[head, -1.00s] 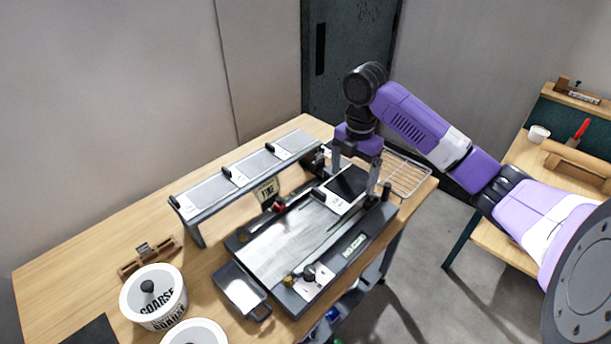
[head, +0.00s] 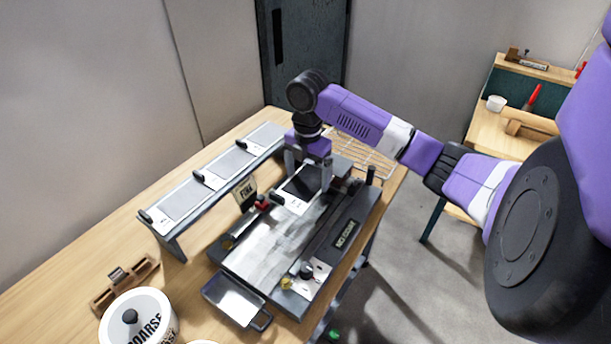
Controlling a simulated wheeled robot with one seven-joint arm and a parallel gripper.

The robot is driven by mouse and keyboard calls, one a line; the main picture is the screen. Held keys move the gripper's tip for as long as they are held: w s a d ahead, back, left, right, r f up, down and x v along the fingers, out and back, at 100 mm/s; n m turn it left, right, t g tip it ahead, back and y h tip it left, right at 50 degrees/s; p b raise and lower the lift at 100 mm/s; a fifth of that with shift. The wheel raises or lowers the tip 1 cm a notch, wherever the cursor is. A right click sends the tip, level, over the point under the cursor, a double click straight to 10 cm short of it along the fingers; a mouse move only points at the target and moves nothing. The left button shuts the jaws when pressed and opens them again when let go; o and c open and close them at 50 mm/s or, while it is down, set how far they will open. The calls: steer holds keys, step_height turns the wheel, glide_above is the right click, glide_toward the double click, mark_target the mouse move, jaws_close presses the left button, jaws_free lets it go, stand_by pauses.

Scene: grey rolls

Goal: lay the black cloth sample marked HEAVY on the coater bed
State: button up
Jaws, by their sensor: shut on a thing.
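My gripper (head: 308,176) points down over the far end of the coater, its fingers on either side of a sample card. It is shut on the black cloth sample (head: 299,185), a dark patch on a white card with small print; I cannot read HEAVY on it. The sample is at or just above the coater bed (head: 268,243), a flat metallic plate; I cannot tell whether it touches. The bed's near part is bare.
A raised rack (head: 210,180) with several grey samples stands behind the coater. A FINE tag (head: 246,193) stands between them. A metal tray (head: 235,298) sits at the coater's near end. A white COARSE tub (head: 139,322) and wooden holder (head: 124,284) are at lower left. A wire rack (head: 362,157) lies beyond.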

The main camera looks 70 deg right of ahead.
mark_target(308, 195)
stand_by(0.4)
steer(key=shift+d+f+b, duration=0.15)
steer(key=shift+f+b, duration=2.55)
steer(key=shift+f, duration=1.45)
steer(key=shift+f, duration=0.2)
steer(key=o, duration=1.1)
steer(key=shift+o, duration=0.2)
steer(key=shift+r+b, duration=0.35)
steer(key=shift+r, duration=3.55)
